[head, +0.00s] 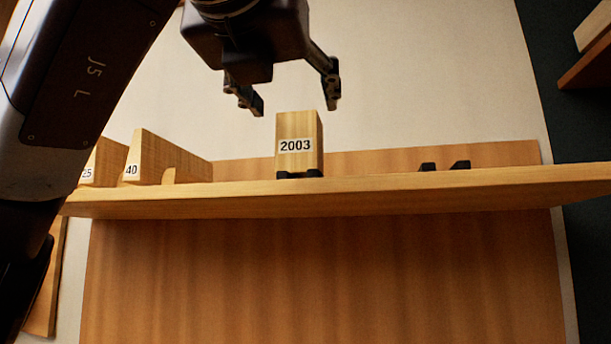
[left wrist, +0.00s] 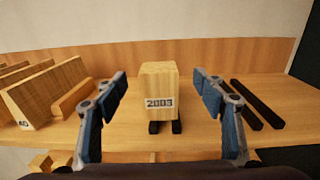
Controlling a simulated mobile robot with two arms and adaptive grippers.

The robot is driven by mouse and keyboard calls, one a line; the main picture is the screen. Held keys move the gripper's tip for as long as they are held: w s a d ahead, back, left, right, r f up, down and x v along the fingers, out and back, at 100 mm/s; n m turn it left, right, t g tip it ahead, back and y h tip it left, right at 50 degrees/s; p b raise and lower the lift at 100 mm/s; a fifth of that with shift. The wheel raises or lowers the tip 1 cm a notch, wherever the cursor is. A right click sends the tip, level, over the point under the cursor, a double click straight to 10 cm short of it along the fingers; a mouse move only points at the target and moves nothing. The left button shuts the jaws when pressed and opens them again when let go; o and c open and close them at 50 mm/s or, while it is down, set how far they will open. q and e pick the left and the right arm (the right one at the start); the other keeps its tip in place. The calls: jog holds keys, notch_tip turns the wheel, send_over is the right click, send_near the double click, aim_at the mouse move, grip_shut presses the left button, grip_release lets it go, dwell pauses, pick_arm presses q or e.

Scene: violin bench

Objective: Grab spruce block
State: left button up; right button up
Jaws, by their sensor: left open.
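The spruce block (head: 298,150) is a pale wooden block with a label reading 2003. It stands upright on small black supports on a wooden shelf (head: 400,192). The block also shows in the left wrist view (left wrist: 159,84), between the two fingers in the picture. My left gripper (head: 291,98) is open and empty. In the head view its fingertips are just above and behind the block's top, apart from it. In the left wrist view the left gripper's fingers (left wrist: 162,92) are spread on both sides of the block, with gaps. My right gripper is not in view.
A pale wall is behind.

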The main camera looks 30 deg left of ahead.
aim_at(296, 114)
pick_arm(q)
jog(key=p+x, duration=0.1)
jog(key=x, duration=0.1)
jog(key=p+x, duration=0.1)
jog(key=x, duration=0.1)
jog(key=p+x, duration=0.2)
jog(key=x, duration=0.1)
jog(key=shift+a+f, duration=0.25)
jog(key=shift+a, duration=0.05)
jog(key=shift+w, duration=0.15)
jog(key=shift+f, duration=0.1)
jog(key=shift+s+d, duration=0.15)
jog(key=shift+s, duration=0.05)
jog(key=shift+c, duration=1.2)
jog(key=c, duration=1)
jog(key=shift+c, duration=0.5)
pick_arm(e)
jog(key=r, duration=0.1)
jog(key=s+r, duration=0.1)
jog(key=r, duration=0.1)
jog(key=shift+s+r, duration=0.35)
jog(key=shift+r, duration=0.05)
